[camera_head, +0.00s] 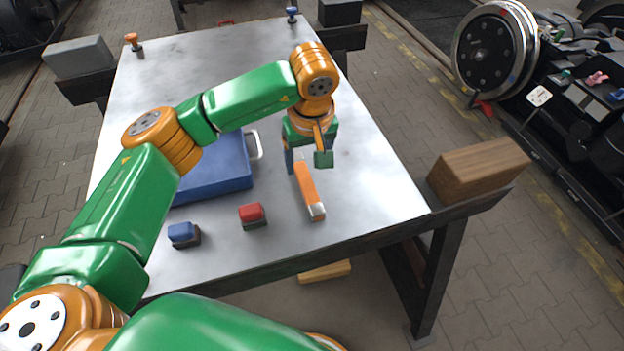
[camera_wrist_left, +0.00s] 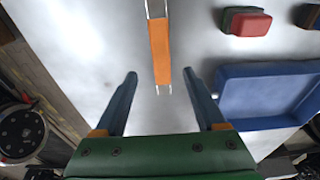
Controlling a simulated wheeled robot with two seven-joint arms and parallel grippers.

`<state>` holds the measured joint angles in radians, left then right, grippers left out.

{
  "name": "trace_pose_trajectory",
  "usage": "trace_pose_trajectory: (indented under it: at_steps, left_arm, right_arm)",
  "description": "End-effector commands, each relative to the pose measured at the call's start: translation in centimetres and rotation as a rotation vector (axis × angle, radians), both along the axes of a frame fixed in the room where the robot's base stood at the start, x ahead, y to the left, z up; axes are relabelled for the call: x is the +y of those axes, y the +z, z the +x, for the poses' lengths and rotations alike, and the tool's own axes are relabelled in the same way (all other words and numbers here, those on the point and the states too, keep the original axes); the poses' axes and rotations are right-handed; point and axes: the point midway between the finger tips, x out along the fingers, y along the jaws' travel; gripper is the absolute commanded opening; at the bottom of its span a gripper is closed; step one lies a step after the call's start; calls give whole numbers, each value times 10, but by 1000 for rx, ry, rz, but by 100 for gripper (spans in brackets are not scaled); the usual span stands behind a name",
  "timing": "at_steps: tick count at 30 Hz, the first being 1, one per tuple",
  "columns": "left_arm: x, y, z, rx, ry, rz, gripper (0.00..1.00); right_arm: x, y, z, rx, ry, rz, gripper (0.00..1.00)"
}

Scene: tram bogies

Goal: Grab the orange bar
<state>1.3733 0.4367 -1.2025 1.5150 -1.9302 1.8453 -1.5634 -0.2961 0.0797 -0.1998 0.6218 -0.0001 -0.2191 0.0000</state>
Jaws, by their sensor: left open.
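The orange bar (camera_head: 306,184) lies on the grey metal table, with light metallic parts at its ends. Its near end points toward the table's front edge. In the left wrist view the bar (camera_wrist_left: 160,52) runs lengthwise ahead of my open jaws, near the line midway between them. My left gripper (camera_head: 307,161) is open and empty above the bar's far end, pointing down. Its two blue fingers also show in the left wrist view (camera_wrist_left: 160,76), apart from the bar. My right gripper is not in view.
A blue tray (camera_head: 213,183) lies left of the bar, partly behind my left arm. A red-topped block (camera_head: 252,214) and a blue-topped block (camera_head: 183,234) sit near the front edge. A wooden block (camera_head: 478,170) stands beyond the right edge. The tabletop right of the bar is clear.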

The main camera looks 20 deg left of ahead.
Motion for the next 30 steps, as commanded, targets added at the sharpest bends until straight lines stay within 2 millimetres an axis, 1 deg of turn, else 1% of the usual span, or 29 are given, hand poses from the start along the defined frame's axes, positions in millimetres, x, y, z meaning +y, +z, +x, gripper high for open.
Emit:
trace_pose_trajectory:
  at_steps: [1, 5, 9, 12, 15, 20, 21, 23, 24, 26, 27, 28, 30]
  left_arm:
    - [0, -6, 0, 2, 0, 1, 72]
    - [2, -20, 1, 5, 0, 0, 72]
    - [3, -46, 0, 7, 2, 0, 72]
    - [3, -65, 3, 5, 1, -2, 72]
    - [4, -71, 4, 1, 0, -2, 72]
    - [4, -71, 5, 0, -1, -2, 72]
    - [4, -71, 5, 0, -1, -2, 62]
    - [4, -71, 5, 1, 0, -3, 46]
    - [4, -71, 5, 1, 0, -3, 35]
    - [4, -71, 5, 1, 0, -3, 18]
    - [4, -71, 5, 1, 0, -3, 8]
    - [4, -71, 5, 1, 0, -3, 0]
    - [4, -71, 5, 1, 0, -3, 0]
  right_arm:
    - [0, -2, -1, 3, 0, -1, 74]
    - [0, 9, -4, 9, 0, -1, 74]
    - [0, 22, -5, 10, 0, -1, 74]
    - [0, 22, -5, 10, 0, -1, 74]
    - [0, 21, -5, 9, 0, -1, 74]
    - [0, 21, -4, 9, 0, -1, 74]
    - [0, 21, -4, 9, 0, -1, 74]
    - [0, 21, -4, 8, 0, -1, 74]
    - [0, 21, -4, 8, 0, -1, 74]
    - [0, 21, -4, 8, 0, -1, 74]
    - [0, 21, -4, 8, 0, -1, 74]
    - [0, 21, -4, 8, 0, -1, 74]
    - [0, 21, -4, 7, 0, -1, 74]
